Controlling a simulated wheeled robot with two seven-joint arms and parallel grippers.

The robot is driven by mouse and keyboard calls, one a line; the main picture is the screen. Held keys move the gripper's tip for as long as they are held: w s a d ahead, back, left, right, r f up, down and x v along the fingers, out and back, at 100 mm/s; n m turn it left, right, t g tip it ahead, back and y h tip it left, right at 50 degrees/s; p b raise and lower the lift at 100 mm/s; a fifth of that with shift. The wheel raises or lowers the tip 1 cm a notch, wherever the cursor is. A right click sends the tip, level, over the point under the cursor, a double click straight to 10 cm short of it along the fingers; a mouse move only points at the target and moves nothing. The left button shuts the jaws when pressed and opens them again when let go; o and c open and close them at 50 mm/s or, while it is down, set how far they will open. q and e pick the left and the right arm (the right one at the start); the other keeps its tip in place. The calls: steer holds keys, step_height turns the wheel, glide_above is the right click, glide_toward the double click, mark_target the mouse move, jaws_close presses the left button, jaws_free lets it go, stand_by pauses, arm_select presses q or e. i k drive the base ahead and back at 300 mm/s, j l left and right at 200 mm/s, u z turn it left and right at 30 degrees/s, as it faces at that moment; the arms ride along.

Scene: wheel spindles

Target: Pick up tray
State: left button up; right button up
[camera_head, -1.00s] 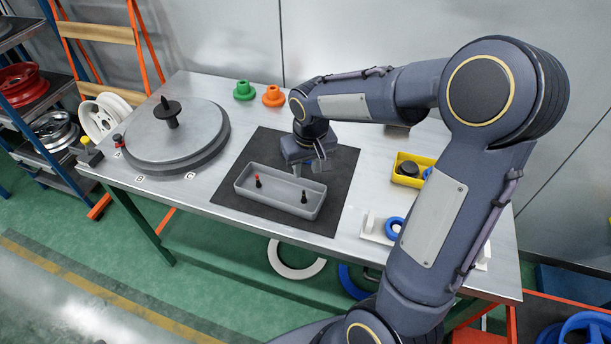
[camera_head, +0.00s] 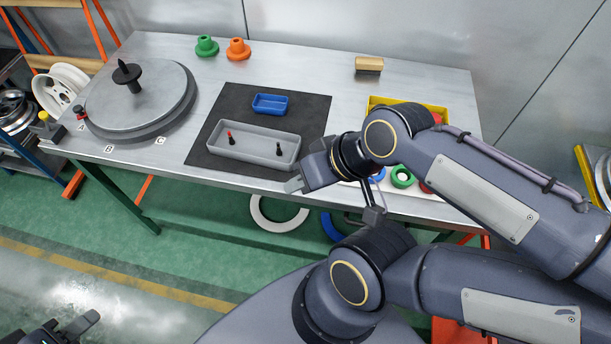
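A long grey tray (camera_head: 214,148) lies on a black mat (camera_head: 312,117) on the table. My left gripper (camera_head: 72,328) shows only partly at the bottom left corner, far from the tray.
A round grey turntable (camera_head: 150,105) stands at the left. Green (camera_head: 206,47) and orange (camera_head: 238,49) parts are at the back. A yellow bin (camera_head: 380,101) and a white rack with rings (camera_head: 425,200) are at the right, partly behind my arm.

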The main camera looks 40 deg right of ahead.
mark_target(254, 144)
steer(key=i+j+z, duration=0.95)
steer(key=j+z, duration=0.25)
